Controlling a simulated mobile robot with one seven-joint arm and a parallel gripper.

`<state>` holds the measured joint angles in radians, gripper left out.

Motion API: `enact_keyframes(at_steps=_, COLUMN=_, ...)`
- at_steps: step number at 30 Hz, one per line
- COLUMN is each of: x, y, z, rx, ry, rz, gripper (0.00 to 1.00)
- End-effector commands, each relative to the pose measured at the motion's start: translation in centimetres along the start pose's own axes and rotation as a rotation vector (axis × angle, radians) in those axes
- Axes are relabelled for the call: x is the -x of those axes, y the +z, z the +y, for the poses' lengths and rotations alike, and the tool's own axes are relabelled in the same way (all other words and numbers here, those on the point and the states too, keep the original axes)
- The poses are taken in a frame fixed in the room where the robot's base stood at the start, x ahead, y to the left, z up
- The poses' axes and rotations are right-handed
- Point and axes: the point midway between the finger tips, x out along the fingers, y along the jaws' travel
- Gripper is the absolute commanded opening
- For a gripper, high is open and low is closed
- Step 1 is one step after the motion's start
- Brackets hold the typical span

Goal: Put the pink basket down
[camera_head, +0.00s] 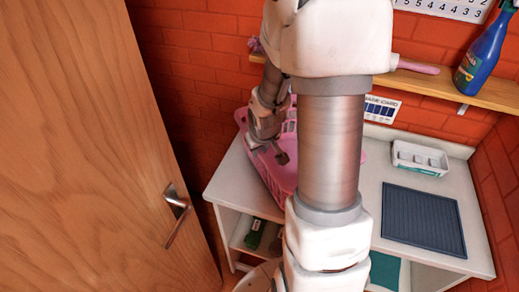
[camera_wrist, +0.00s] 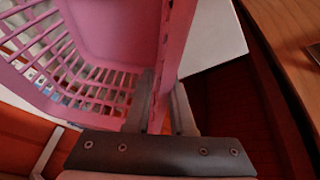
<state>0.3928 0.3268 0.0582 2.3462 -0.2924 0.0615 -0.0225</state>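The pink basket (camera_head: 283,178) is over the left part of the white counter (camera_head: 228,190) in the head view, partly hidden behind my arm. I cannot tell whether its base touches the counter. My gripper (camera_head: 277,155) is at the basket's left side. In the wrist view the slotted pink basket (camera_wrist: 110,30) fills the upper left. One wall of it runs between the two fingers of my gripper (camera_wrist: 162,105), which appear closed on it.
A wooden door (camera_head: 80,150) with a handle stands close on the left. A blue ribbed mat (camera_head: 423,218) and a white tray (camera_head: 420,158) occupy the counter's right. Above, a wooden shelf (camera_head: 440,87) holds a blue spray bottle (camera_head: 482,55).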

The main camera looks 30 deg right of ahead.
Motion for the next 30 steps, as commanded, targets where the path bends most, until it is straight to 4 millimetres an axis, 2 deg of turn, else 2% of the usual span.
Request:
enact_keyframes(at_steps=2, x=0.0, y=0.0, z=0.0, rx=0.000, ry=0.000, rz=0.000, gripper=0.36)
enact_keyframes(at_steps=14, x=0.6, y=-0.2, z=0.1, rx=0.000, ry=0.000, rz=0.000, gripper=0.36)
enact_keyframes(at_steps=20, x=3.7, y=-0.3, z=0.2, rx=-0.002, ry=0.002, rz=0.003, gripper=0.36)
enact_keyframes(at_steps=27, x=8.9, y=-0.3, z=0.3, rx=-0.003, ry=0.003, rz=0.003, gripper=0.36)
enact_keyframes(at_steps=30, x=10.5, y=-0.3, z=0.2, rx=-0.003, ry=0.003, rz=0.002, gripper=0.36)
